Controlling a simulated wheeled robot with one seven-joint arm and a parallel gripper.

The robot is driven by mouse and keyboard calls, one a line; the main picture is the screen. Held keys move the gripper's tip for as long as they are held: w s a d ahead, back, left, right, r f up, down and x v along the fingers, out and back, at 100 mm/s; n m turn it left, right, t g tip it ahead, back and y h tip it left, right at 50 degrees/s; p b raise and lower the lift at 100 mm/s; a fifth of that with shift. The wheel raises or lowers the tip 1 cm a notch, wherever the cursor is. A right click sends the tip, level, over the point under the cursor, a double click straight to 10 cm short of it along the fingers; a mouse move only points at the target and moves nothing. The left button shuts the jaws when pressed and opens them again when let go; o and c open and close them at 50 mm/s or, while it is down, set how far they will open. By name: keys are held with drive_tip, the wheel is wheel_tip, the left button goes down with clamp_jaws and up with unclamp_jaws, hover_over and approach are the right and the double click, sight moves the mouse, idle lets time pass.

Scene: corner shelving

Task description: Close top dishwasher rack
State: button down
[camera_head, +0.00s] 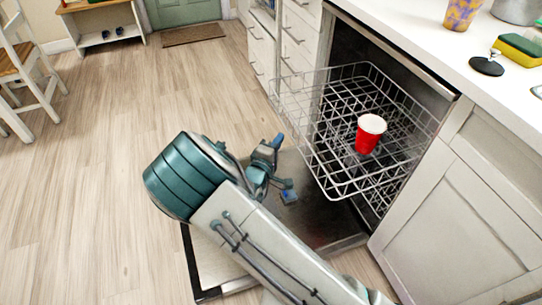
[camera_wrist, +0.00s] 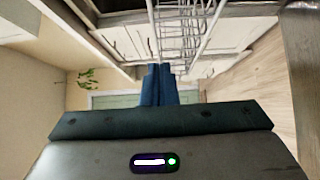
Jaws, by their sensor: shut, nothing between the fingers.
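The top dishwasher rack (camera_head: 330,176) is a white wire basket, pulled well out of the dishwasher in the head view. A red cup (camera_head: 368,138) stands upright in it. The dishwasher door (camera_head: 207,268) is folded down below, partly hidden by my arm. My gripper (camera_head: 279,139) is left of the rack's front side, its blue fingers pointing away toward the far door. In the wrist view the blue fingers (camera_wrist: 158,70) are together and empty, and the rack's wires (camera_wrist: 178,30) show beyond them at the top. I cannot tell whether the gripper touches the rack.
A white counter (camera_head: 420,45) runs above the dishwasher, with a patterned cup (camera_head: 462,14), a black round item (camera_head: 487,65) and a sponge (camera_head: 518,48). Drawers (camera_head: 296,40) stand beyond the rack. The wooden floor at left is open, with a chair (camera_head: 38,75) farther off.

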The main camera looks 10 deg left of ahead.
sight(296, 128)
drive_tip(key=w+d+b, duration=0.1)
drive_tip(key=w+d, duration=0.1)
drive_tip(key=d, duration=0.1)
drive_tip(key=shift+w+d, duration=0.1)
drive_tip(key=shift+w, duration=0.3)
drive_tip(key=shift+w+d, duration=0.1)
